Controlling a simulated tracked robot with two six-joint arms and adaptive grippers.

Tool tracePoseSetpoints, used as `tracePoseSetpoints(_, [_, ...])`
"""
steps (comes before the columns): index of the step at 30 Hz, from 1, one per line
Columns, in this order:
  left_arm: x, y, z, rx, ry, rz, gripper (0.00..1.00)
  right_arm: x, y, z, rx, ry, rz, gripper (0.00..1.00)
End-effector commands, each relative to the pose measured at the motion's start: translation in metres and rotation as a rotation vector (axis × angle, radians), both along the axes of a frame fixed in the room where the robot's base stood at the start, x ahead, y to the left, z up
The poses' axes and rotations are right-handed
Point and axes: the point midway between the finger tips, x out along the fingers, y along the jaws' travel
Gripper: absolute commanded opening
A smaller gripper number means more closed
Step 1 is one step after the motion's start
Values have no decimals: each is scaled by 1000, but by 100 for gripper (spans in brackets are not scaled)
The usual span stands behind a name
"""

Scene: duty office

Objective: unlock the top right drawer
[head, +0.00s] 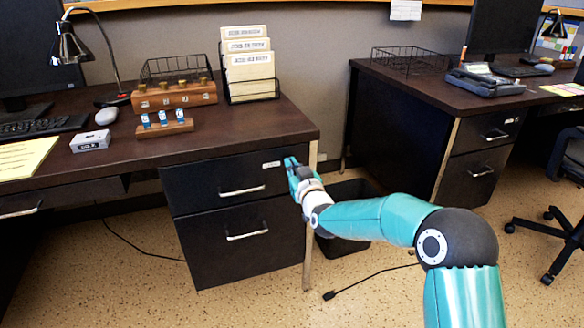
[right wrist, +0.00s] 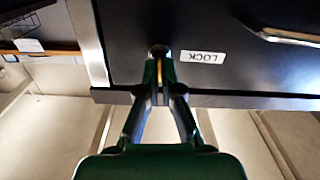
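The top right drawer (head: 210,187) of the left desk is black and closed, with a metal handle (head: 242,191). Its white label (head: 271,164) reads LOCK and shows upside down in the right wrist view (right wrist: 202,57). Beside the label is a round lock (right wrist: 157,50), which my gripper hides in the head view. My right gripper (head: 289,168) is at the drawer's upper right corner. In the right wrist view its fingers (right wrist: 160,70) close on a thin brass-coloured piece, seemingly a key (right wrist: 159,72), at the lock. How deep it sits is hidden. My left gripper is out of view.
A second drawer (head: 240,240) is below, closed. A dark bin (head: 350,190) stands right of the desk, behind my right arm. The desktop (head: 225,125) carries a lamp (head: 70,45), a wooden block of stamps (head: 175,97) and a folder rack (head: 250,90).

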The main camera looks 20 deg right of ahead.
Motion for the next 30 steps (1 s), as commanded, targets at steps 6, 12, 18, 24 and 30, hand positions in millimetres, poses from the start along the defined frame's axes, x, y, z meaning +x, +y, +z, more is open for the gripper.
tracePoseSetpoints(6, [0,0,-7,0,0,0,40,0,2,-2,-156,-5,1,0])
tracePoseSetpoints(12, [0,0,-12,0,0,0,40,0,4,-2,-341,-11,1,0])
tracePoseSetpoints(18, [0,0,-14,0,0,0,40,0,7,-3,-531,-18,2,0])
tracePoseSetpoints(24, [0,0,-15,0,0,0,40,0,9,-4,-722,-24,3,0])
tracePoseSetpoints(30, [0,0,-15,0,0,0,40,0,11,-6,-911,-30,4,0])
